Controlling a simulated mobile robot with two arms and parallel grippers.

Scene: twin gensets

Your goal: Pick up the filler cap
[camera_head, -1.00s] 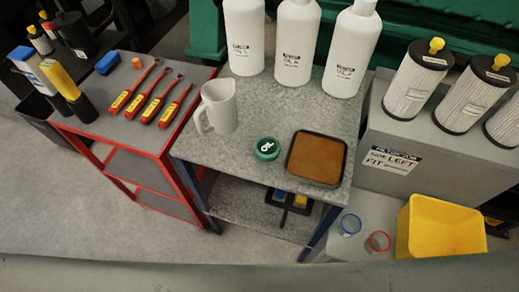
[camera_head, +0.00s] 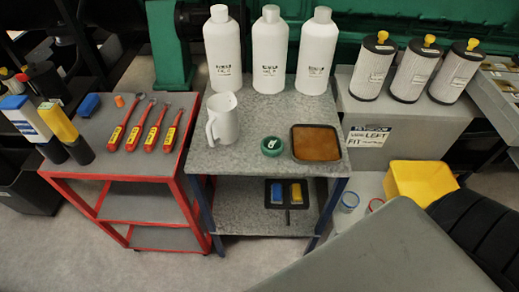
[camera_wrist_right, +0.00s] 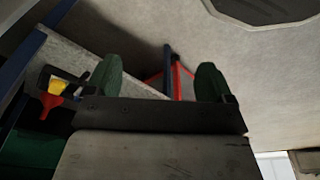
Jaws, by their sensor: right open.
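The filler cap (camera_head: 272,146) is a round green cap with white lettering on top. It lies flat on the grey metal table top (camera_head: 240,165), between the white jug and the brown-filled tray. No gripper touches it. My right gripper (camera_wrist_right: 158,82) shows in the right wrist view, with two green-padded fingers wide apart and nothing between them. The cap is not seen in that view. In the head view my grey arm covers the lower right, and the right fingers do not show. My left gripper is in neither view.
A white jug (camera_head: 222,119) stands left of the cap and a square tray (camera_head: 316,144) lies right of it. Three white bottles (camera_head: 270,55) stand behind. The red cart (camera_head: 130,170) with tools is at left; a yellow bin (camera_head: 420,181) is at right.

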